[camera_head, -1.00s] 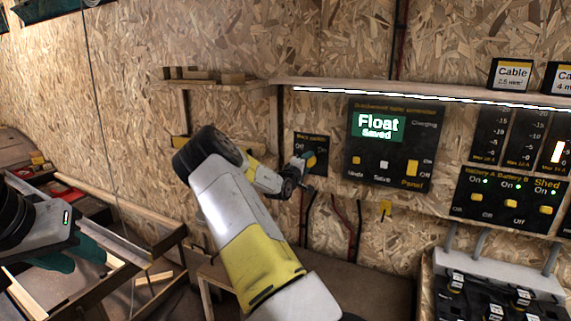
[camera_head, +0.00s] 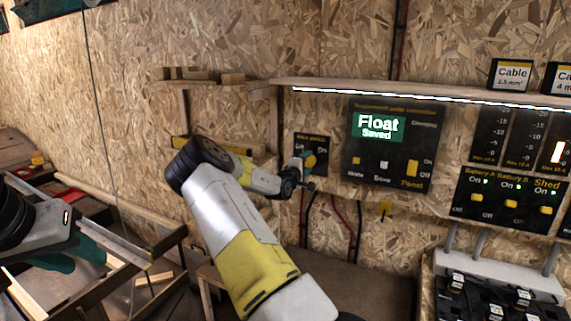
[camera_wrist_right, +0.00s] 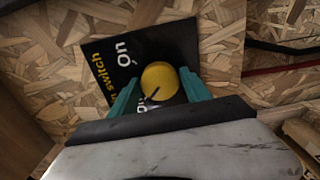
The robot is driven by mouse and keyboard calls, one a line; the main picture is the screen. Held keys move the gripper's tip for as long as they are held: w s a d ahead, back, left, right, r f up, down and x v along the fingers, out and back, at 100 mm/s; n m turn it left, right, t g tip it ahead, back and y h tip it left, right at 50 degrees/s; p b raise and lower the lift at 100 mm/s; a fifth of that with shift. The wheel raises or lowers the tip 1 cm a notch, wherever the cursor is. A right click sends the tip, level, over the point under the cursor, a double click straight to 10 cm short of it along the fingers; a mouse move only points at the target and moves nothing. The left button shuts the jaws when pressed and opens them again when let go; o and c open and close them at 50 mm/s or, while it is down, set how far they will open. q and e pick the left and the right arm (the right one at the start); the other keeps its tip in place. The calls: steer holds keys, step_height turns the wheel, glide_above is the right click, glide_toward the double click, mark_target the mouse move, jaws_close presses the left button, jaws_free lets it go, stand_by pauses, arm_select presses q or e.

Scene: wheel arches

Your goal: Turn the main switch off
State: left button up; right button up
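The main switch is a black plate (camera_wrist_right: 165,45) with a round yellow knob (camera_wrist_right: 160,81), on the chipboard wall. It also shows in the head view as a small black panel (camera_head: 318,140), partly covered by my gripper. In the wrist view an "On" label stands above left of the knob; another label below it is mostly hidden. The knob's dark line points down-left toward that hidden label. My right gripper (camera_wrist_right: 159,88) is open, its teal fingers on either side of the knob, with a small gap at the left finger. My left gripper (camera_head: 72,254) is open and empty, low at the left.
A controller panel (camera_head: 392,145) reading "Float Saved" is right of the switch, with a battery panel (camera_head: 507,200) beyond. A lit shelf (camera_head: 400,91) runs above. Cables hang below the switch. Wooden frames (camera_head: 150,262) stand at the lower left.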

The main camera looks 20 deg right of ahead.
steer(key=shift+o, duration=1.1)
steer(key=v, duration=0.7)
steer(key=shift+s+a, duration=0.25)
steer(key=shift+a, duration=0.05)
